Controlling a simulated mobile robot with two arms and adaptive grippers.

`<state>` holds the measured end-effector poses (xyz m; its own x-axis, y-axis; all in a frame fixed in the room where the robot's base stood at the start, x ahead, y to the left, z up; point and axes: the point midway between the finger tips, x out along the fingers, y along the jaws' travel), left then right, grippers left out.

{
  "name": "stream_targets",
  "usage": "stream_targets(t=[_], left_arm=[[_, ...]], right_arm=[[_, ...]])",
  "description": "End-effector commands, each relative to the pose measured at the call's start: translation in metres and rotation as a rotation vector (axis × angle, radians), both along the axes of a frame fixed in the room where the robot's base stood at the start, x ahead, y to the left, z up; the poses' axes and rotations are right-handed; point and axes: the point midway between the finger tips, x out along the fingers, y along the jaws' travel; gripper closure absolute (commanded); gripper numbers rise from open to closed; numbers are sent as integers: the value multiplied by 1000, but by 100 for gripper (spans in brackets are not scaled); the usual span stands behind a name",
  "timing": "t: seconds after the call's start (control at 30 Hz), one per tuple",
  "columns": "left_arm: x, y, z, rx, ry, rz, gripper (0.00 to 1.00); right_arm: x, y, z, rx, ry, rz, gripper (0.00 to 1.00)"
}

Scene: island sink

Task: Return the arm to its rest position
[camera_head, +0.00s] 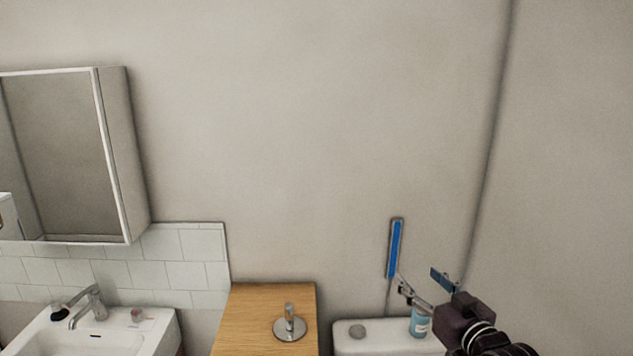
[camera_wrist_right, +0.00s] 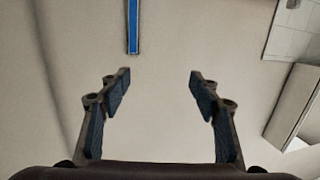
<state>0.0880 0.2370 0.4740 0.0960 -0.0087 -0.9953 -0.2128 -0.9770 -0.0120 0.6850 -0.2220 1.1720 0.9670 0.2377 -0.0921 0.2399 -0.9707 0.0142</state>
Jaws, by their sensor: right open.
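My right gripper (camera_head: 421,284) is at the lower right of the head view, raised in front of the wall and above the toilet cistern. Its two fingers stand apart and nothing is between them. In the right wrist view the open fingers (camera_wrist_right: 158,84) frame bare wall. My left gripper shows in neither view.
A blue strip (camera_head: 395,248) is on the wall, also in the wrist view (camera_wrist_right: 132,28). A blue bottle (camera_head: 419,322) stands on the white cistern (camera_head: 375,344). A wooden cabinet (camera_head: 250,318) holds a metal stand (camera_head: 289,326). A sink (camera_head: 110,338) and mirror cabinet (camera_head: 118,160) are left.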

Motion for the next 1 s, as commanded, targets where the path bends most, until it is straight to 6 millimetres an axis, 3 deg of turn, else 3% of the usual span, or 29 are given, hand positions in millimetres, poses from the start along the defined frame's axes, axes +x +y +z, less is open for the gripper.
stream_targets(t=[0.17, 0.37, 0.47, 0.6, 0.7, 1.0], left_arm=[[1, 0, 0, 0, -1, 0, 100], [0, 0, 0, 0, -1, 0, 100], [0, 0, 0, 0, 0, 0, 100], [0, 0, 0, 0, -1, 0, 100], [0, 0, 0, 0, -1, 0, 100], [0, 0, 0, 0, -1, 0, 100]], right_arm=[[-24, 12, -43, -30, 103, 10, 43], [-69, 27, -102, -74, 261, 18, 43], [-107, 34, -142, -105, 378, 19, 43], [-187, 40, -202, -158, 597, 6, 43], [-241, 38, -230, -188, 735, -12, 43], [-361, 28, -264, -241, 1024, -68, 43]])
